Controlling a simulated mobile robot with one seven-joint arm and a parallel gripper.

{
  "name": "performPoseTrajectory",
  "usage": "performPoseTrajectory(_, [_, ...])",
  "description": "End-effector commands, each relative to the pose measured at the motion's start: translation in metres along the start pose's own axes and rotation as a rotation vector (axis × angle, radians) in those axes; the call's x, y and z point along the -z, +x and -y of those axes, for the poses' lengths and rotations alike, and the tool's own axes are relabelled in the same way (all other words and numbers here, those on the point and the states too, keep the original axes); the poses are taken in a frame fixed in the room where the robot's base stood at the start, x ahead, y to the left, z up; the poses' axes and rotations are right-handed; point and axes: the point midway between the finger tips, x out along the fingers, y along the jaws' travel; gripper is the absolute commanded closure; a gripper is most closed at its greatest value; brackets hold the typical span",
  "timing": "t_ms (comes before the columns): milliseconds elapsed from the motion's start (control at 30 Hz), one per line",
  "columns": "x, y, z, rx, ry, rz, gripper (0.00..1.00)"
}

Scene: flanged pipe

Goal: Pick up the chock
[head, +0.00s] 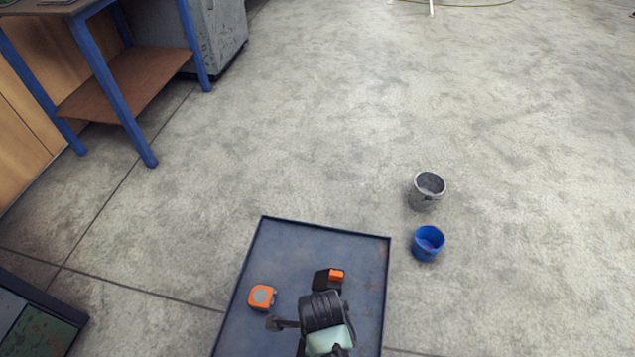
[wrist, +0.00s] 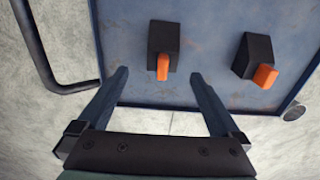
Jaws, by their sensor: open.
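In the wrist view, two black blocks with orange parts lie on a blue cart top: one block (wrist: 164,37) is straight ahead between my fingers, the other block (wrist: 257,47) is to the right and turned. Both look like chocks; I cannot tell which one is meant. In the head view one black block with an orange part (head: 335,276) shows just beyond my arm; the other is not visible there. My gripper (wrist: 160,74) is open and empty, its two fingers spread apart, apparently short of the nearer block. My arm hides part of the cart top in the head view.
The blue cart (head: 300,240) has a raised rim, and a grey bar (wrist: 40,60) shows beside it in the wrist view. An orange tape measure (head: 262,297) lies on it. A grey bucket (head: 427,190) and a blue bucket (head: 428,243) stand on the floor to its right.

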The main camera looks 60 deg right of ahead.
Motion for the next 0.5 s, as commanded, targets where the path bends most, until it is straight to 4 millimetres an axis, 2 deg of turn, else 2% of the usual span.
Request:
performPoseTrajectory(33, [0.000,0.007,0.000,0.000,-0.001,0.000,0.00])
performPoseTrajectory(167, [-0.001,0.014,0.001,0.001,-0.002,0.000,0.00])
performPoseTrajectory(500, [-0.006,0.059,0.004,0.002,-0.002,0.000,0.00])
